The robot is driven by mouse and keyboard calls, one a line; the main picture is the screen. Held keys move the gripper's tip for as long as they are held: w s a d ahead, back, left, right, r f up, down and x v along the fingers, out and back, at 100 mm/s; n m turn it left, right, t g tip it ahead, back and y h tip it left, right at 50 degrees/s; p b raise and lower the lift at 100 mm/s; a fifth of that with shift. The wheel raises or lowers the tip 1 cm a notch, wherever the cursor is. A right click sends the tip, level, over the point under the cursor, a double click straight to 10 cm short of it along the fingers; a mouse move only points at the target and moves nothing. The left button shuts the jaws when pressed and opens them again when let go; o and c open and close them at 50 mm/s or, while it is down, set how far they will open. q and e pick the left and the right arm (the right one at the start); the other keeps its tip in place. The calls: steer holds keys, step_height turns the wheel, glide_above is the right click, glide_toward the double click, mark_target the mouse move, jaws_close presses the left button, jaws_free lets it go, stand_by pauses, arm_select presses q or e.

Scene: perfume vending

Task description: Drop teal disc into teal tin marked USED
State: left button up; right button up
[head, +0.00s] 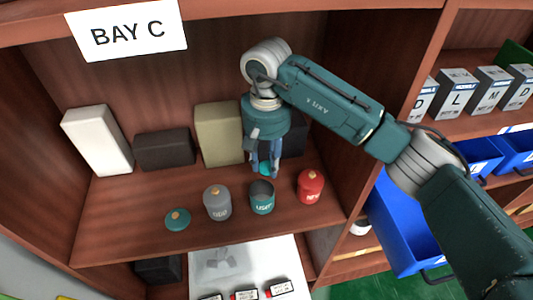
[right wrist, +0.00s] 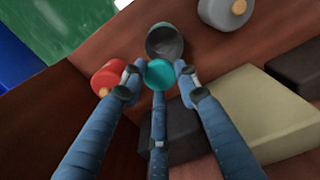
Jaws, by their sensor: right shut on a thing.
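The teal tin marked USED (head: 262,203) stands open and upright on the shelf. It also shows in the right wrist view (right wrist: 163,34), with its dark inside visible. My right gripper (head: 265,173) points down just behind and above the tin. It is shut on the teal disc (right wrist: 159,75), which sits between its fingertips and partly shows in the head view (head: 265,168). In the right wrist view the disc appears next to the tin's rim; the exact gap is hard to tell. A teal lid with a tan knob (head: 177,219) lies at the left. My left gripper is not in view.
A closed grey tin (head: 217,205) stands left of the USED tin, and a closed red tin (head: 311,187) stands right. Behind are white (head: 98,140), dark (head: 165,150) and olive (head: 219,134) boxes. A wooden side wall (head: 375,100) bounds the bay on the right.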

mark_target(266, 166)
steer(key=shift+f, duration=1.05)
steer(key=o, duration=0.9)
steer(key=shift+r, duration=0.2)
step_height(266, 166, up, 7)
steer(key=shift+r, duration=0.1)
